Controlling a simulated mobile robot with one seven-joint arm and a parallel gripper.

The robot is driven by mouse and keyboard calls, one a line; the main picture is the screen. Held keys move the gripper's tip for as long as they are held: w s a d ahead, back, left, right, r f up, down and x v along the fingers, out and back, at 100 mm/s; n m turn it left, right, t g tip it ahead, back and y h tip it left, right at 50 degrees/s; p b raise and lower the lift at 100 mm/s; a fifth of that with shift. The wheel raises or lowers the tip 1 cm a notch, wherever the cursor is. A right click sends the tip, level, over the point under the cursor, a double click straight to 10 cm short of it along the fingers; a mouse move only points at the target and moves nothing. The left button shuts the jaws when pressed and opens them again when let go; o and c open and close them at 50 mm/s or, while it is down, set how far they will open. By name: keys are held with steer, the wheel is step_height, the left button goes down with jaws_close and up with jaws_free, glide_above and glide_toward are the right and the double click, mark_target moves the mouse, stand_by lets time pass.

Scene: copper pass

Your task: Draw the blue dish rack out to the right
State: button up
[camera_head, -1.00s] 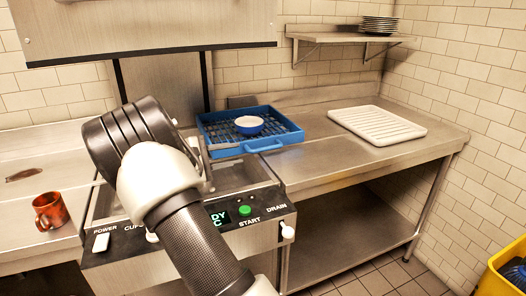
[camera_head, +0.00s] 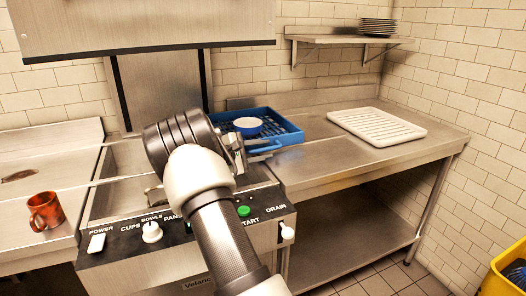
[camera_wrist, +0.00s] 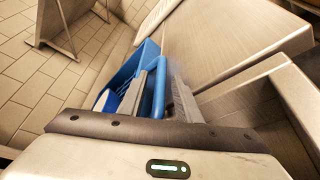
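The blue dish rack (camera_head: 290,127) sits where the dishwasher meets the right-hand counter, with a white-and-blue bowl (camera_head: 248,126) in it. The rack's blue handle (camera_head: 266,147) sticks out at its front. My gripper (camera_head: 243,153) is at this handle, and my wrist hides the rack's left part in the head view. In the wrist view my gripper (camera_wrist: 160,92) has its fingers apart, with the blue handle bar (camera_wrist: 159,82) between them. A gap shows on the right finger's side; whether the left finger touches the bar I cannot tell.
A white ribbed board (camera_head: 376,126) lies on the right-hand counter (camera_head: 330,165), with bare steel between it and the rack. Plates (camera_head: 377,27) are stacked on the wall shelf. An orange mug (camera_head: 45,211) stands at left. The dishwasher hood (camera_head: 140,25) is raised.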

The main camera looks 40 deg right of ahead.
mark_target(271, 148)
steer(key=shift+c, duration=0.3)
jaws_close()
steer(key=shift+d, duration=0.1)
steer(key=d, duration=0.2)
steer(key=s+d+b, duration=0.1)
steer(key=d, duration=0.1)
steer(key=shift+s+d, duration=0.1)
steer(key=shift+d, duration=0.25)
steer(key=shift+o, duration=0.3)
jaws_free()
steer(key=shift+a, duration=0.1)
steer(key=p+v, duration=0.2)
steer(key=v, duration=1.5)
steer(key=shift+a+r+p, duration=0.2)
steer(key=shift+p, duration=0.15)
steer(key=shift+s, duration=0.1)
